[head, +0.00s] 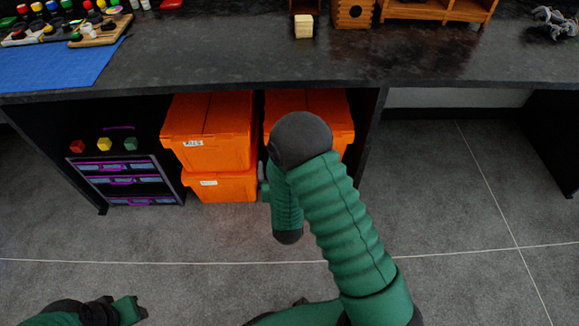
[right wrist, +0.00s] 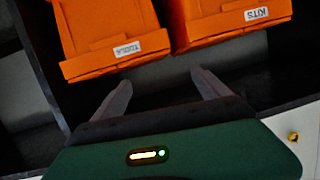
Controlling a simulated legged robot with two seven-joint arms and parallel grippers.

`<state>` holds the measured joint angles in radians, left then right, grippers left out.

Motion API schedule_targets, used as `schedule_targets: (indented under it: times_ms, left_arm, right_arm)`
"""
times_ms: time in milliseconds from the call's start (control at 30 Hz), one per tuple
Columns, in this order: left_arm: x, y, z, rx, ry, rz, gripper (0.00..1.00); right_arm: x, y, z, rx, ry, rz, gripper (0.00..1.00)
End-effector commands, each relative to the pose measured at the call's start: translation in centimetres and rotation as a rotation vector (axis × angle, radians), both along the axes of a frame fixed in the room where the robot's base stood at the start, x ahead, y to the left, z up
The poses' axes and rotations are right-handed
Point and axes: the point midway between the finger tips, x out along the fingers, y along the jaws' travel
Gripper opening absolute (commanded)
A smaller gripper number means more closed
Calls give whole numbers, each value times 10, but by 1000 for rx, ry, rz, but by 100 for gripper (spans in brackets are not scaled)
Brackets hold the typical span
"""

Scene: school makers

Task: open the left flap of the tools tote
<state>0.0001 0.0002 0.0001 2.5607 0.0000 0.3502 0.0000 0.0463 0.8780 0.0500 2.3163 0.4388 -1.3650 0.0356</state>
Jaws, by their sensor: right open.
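The tools tote is orange. In the right wrist view the tools tote (right wrist: 100,25) is at upper left, its TOOLS label upside down. In the head view I take it to be the right-hand orange tote (head: 300,101), its front mostly hidden by my right arm. Its top looks closed. My right gripper (right wrist: 163,88) is open and empty, its fingers pointing towards the totes' label side and apart from them; in the head view it is mostly hidden behind my arm. My left gripper (head: 138,309) is at the bottom left edge, far from the totes; its jaws are unclear.
The kits tote (right wrist: 225,18) stands beside the tools tote; in the head view it (head: 208,130) sits on another orange tote (head: 225,187). A drawer unit (head: 125,180) with small coloured blocks stands left. The dark tabletop (head: 220,55) overhangs them. The floor at right is clear.

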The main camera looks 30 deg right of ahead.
Motion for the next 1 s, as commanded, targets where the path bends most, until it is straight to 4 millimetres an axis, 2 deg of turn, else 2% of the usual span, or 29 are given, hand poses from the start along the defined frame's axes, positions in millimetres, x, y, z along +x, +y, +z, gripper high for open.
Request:
schedule_targets:
  times_ms: [33,133,267,367,467,800,1000]
  left_arm:
    - [0,1,-45,0,-1,0,36]
    - [0,1,-68,0,-1,0,36]
    - [0,1,-76,0,-1,1,36]
    - [1,2,-77,0,-2,1,36]
    - [1,2,-84,0,-2,0,36]
    - [0,2,-120,0,-1,0,36]
    - [0,2,-135,0,-1,0,36]
  right_arm:
    - [-4,-7,-48,-40,-47,-28,85]
    - [-13,-18,-66,-120,-144,-72,85]
    - [-19,-25,-69,-173,-206,-96,85]
    - [-13,-34,-67,-175,-218,-101,85]
    - [3,-46,-68,-173,-220,-103,85]
    - [79,-91,-70,-174,-220,-100,85]
    - [113,-111,-71,-172,-215,-99,85]
